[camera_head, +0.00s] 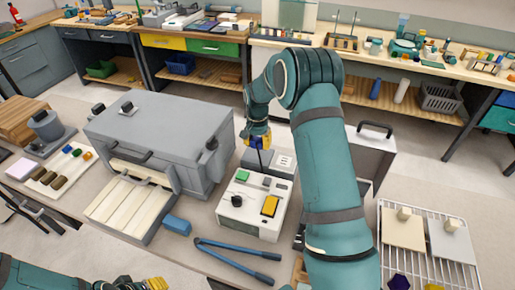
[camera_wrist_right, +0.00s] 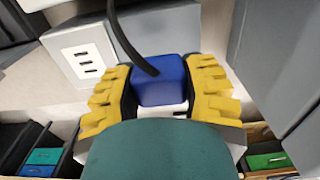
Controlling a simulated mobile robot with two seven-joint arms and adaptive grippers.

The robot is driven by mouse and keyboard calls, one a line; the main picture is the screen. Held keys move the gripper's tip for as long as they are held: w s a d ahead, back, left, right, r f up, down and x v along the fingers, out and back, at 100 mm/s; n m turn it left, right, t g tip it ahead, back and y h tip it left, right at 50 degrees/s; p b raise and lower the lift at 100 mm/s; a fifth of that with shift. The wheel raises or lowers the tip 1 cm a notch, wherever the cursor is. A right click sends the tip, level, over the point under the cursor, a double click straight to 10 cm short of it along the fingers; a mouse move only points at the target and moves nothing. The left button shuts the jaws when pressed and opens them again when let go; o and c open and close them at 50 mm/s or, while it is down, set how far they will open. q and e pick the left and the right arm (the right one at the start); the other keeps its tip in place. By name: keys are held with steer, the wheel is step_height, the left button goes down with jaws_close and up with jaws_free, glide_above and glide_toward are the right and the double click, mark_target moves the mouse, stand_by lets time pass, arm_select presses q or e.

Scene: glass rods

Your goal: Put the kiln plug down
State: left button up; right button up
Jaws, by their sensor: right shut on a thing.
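The kiln plug (camera_wrist_right: 159,80) is a blue block with a black cable. In the right wrist view it sits between the yellow fingers of my right gripper (camera_head: 257,141), which is shut on it. In the head view the gripper is beside the kiln's right side, above a grey box with a white socket plate (camera_head: 285,161). The slotted plate also shows in the wrist view (camera_wrist_right: 88,62), left of the plug and apart from it. My left gripper (camera_head: 155,284) shows only partly at the bottom edge; its opening is unclear.
The grey kiln (camera_head: 160,125) stands left, its lower front open over a pale slatted tray (camera_head: 125,195). A white control box (camera_head: 253,205) and blue tongs (camera_head: 238,250) lie in front. A wire rack (camera_head: 430,272) is at right. Table around the tongs is partly clear.

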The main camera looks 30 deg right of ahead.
mark_target(258, 154)
step_height(258, 154, down, 3)
steer(key=shift+r, duration=0.1)
steer(key=shift+f+b, duration=0.45)
steer(key=shift+f, duration=0.2)
steer(key=o, duration=1.2)
steer(key=shift+o, duration=0.2)
steer(key=shift+r, duration=0.15)
step_height(258, 154, up, 13)
steer(key=shift+p, duration=0.5)
